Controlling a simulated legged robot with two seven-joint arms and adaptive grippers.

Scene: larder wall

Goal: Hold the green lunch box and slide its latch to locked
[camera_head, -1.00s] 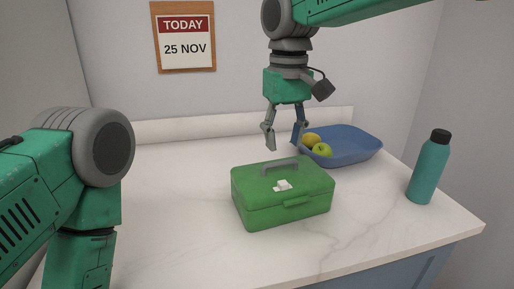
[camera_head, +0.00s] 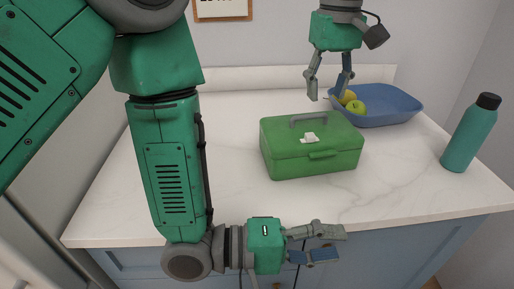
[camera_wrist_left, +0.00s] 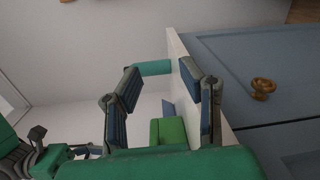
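The green lunch box (camera_head: 285,158) stands upright and closed on the white counter, with a grey handle (camera_head: 309,119) on its lid. A small white piece (camera_head: 309,138), which looks like the latch, sits at the lid's front; its setting is too small to tell. My left gripper (camera_head: 330,243) is open and empty in front of the counter's front edge, below and apart from the box. In the left wrist view the box (camera_wrist_left: 170,132) shows partly between and behind the open fingers (camera_wrist_left: 160,80). My right gripper (camera_head: 327,97) is open and empty above and behind the box.
A blue tray (camera_head: 400,112) with yellow and green fruit (camera_head: 358,107) stands behind the box to the right. A teal bottle (camera_head: 468,138) stands at the counter's right. Blue cabinets with a brass knob (camera_wrist_left: 263,86) are below the counter (camera_head: 400,185). The counter left of the box is bare.

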